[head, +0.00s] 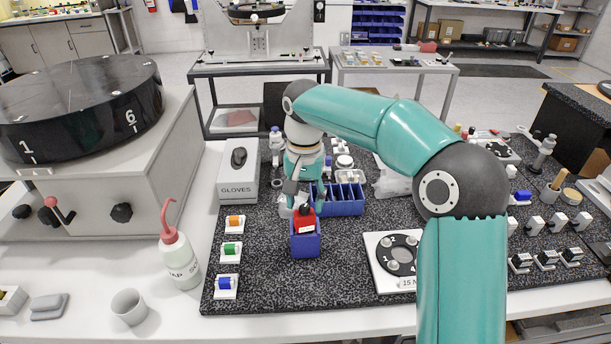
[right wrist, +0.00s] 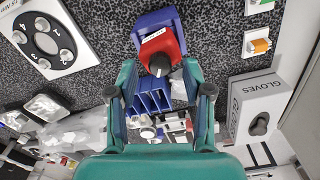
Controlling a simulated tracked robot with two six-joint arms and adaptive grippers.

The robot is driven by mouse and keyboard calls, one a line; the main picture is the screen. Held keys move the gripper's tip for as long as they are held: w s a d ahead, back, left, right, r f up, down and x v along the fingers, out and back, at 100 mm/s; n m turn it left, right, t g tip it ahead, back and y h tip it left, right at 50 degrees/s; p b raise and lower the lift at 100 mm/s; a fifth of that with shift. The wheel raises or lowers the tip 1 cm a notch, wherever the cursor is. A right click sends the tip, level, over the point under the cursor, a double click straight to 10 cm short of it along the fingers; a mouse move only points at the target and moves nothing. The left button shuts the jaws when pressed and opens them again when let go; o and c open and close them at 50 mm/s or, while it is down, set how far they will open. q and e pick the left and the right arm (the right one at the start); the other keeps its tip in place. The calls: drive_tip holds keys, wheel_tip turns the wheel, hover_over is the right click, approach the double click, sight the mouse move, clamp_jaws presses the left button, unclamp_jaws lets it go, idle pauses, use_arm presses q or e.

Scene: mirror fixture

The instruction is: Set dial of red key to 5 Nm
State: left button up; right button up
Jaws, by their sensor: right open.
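The red key (head: 305,221) stands in a blue holder (head: 306,245) on the speckled mat. In the right wrist view the red key (right wrist: 166,47) shows a white label, too small to read, and a dark grey round end facing me, with the blue holder (right wrist: 154,20) behind it. My right gripper (head: 304,200) is above the key, pointing down. In the right wrist view its open fingers (right wrist: 160,75) are on either side of the key's dark end, with gaps. The key's dial setting cannot be read. My left gripper is not in view.
A blue divided bin (head: 345,207) stands just behind the holder. A white plate with a numbered black disc (head: 400,253), labelled 15 Nm, lies to the right. Orange, green and blue spools and a GLOVES box (head: 237,188) are on the left. The mat in front is clear.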

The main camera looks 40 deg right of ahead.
sight(305, 207)
wheel_tip(305, 207, up, 11)
idle(0.4)
drive_tip(key=shift+f, duration=0.1)
